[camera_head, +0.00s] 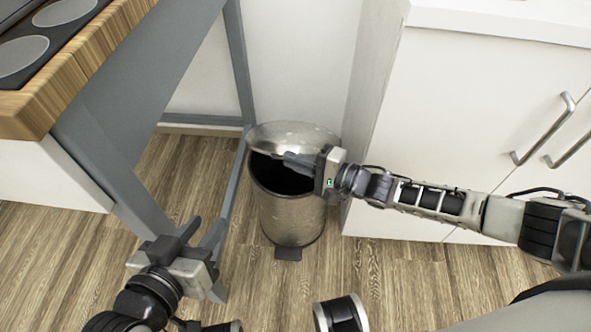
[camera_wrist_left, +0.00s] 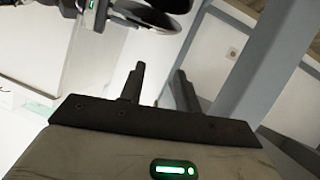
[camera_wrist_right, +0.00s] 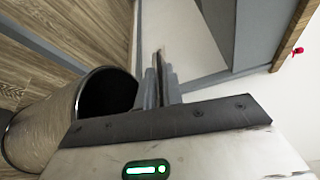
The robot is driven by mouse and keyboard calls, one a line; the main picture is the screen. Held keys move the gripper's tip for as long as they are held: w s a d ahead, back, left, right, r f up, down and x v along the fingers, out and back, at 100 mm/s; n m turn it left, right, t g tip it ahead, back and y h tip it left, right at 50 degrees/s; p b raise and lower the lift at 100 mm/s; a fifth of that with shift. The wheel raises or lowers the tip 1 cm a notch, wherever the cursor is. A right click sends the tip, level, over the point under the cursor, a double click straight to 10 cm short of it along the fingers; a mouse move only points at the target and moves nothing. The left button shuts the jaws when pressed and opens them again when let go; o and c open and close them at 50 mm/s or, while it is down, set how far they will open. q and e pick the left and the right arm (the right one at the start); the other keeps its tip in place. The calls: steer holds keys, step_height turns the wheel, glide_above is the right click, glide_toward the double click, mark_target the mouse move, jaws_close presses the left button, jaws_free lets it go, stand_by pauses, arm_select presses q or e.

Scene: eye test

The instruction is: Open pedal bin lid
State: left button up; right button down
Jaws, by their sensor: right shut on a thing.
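The metal pedal bin (camera_head: 290,215) stands on the floor between the table and the white cabinet. Its round lid (camera_head: 295,135) is raised and tilted back at the hinge side, and the dark inside of the bin shows. The black pedal (camera_head: 289,253) is at its foot. My right gripper (camera_head: 298,160) is at the lid's edge above the opening, its fingers nearly together and shut on the lid; the exact grip is hard to see. In the right wrist view the bin (camera_wrist_right: 50,125) is at left. My left gripper (camera_head: 195,240) is open and empty, left of the bin.
A grey-framed table with a wooden top (camera_head: 85,75) and hob is at left, its leg close to the bin. The white cabinet (camera_head: 440,130) with metal handles is at right. Wooden floor (camera_head: 385,270) is clear in front of the bin.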

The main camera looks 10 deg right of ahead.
mark_target(302, 148)
arm_select(q)
steer(key=shift+a+f+g+p, duration=0.2)
steer(key=shift+f+g+p, duration=0.1)
steer(key=shift+f+p, duration=0.15)
arm_select(e)
steer(key=shift+w+d+r, duration=0.2)
steer(key=shift+w+r, duration=0.3)
steer(key=shift+r, duration=0.25)
steer(key=shift+w+d+r, duration=0.15)
steer(key=shift+w+r, duration=0.35)
steer(key=shift+r, duration=0.25)
steer(key=c, duration=1.6)
jaws_free()
steer(key=shift+f, duration=0.1)
steer(key=shift+s+d, duration=0.1)
